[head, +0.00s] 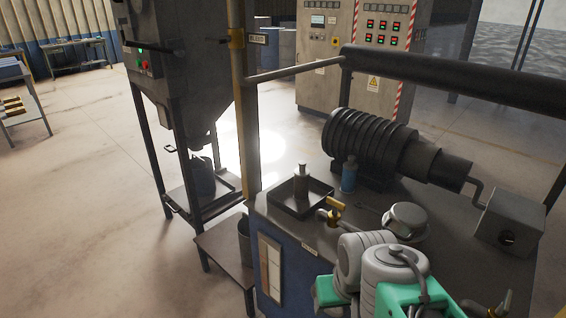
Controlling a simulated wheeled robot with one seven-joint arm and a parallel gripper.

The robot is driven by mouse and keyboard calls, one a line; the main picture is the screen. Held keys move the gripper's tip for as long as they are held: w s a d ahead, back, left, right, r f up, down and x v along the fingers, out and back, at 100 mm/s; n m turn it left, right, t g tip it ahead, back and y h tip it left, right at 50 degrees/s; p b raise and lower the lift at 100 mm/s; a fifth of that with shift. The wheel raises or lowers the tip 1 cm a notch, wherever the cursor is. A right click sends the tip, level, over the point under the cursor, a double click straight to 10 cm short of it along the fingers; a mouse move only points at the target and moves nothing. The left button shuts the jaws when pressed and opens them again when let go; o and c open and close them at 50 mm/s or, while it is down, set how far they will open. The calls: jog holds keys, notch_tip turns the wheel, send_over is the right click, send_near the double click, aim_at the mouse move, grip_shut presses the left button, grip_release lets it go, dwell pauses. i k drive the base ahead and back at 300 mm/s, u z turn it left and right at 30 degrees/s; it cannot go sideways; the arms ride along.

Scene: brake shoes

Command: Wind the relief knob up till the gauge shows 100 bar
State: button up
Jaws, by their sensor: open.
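My arm's grey and teal links fill the bottom centre of the head view, in front of the power unit's bench top (290,225). My gripper's fingers do not show. A brass-coloured fitting with a handle (336,211) stands at the near edge of the bench top. A round metal part (405,219) sits just behind my arm; I cannot tell whether it is the gauge. No dial face or reading shows. I cannot single out the relief knob; my arm hides part of the unit's front. Another small handle-like part (499,306) shows at the bottom right.
A black ribbed motor-like cylinder (372,142) lies across the bench, with a grey box (508,221) on its right. A small tray (300,207) holds a bottle, beside a blue can (348,176). A post and rail (247,110) frame the left. Floor is open further left.

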aim_at(505, 238)
jog(key=u, duration=1.65)
jog(key=k, duration=0.75)
jog(key=z, duration=1.05)
